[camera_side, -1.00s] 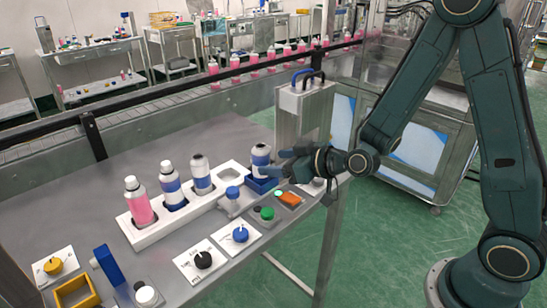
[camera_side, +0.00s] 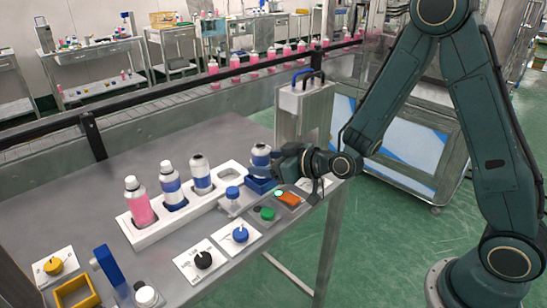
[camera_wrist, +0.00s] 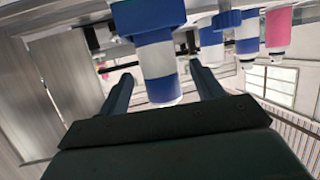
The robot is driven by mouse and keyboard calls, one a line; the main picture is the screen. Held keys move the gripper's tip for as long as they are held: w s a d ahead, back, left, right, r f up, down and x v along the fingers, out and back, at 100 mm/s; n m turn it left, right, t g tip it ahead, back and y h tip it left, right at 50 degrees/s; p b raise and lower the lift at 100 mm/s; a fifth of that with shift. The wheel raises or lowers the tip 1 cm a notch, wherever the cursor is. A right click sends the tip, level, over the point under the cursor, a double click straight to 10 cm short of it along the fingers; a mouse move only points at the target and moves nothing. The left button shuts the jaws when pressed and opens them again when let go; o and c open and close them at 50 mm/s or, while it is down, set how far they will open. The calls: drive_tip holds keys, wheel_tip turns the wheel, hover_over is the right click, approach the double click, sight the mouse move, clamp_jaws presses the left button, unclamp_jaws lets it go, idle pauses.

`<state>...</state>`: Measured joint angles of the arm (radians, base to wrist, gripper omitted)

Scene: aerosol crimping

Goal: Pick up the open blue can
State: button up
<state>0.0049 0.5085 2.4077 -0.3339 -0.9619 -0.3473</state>
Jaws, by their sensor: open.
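A white can with blue bands (camera_side: 260,157) stands upright in a blue square holder (camera_side: 262,184) near the right end of the table. In the wrist view, which looks upside down, this can (camera_wrist: 157,68) shows large in the middle, with the blue holder at the top edge. My gripper (camera_wrist: 162,75) is open, with one finger on each side of the can and visible gaps between. In the side view my gripper (camera_side: 279,160) is right beside the can and partly hides it. Whether the can's top is open is hard to see.
A white rack (camera_side: 150,237) left of the holder carries a pink can (camera_side: 138,205) and two blue-banded cans (camera_side: 171,188) (camera_side: 201,175); its right slot is empty. A grey box machine (camera_side: 304,110) stands behind.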

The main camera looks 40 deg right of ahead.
sight(256, 162)
drive_tip(key=shift+x, duration=2.15)
drive_tip(key=c, duration=1.2)
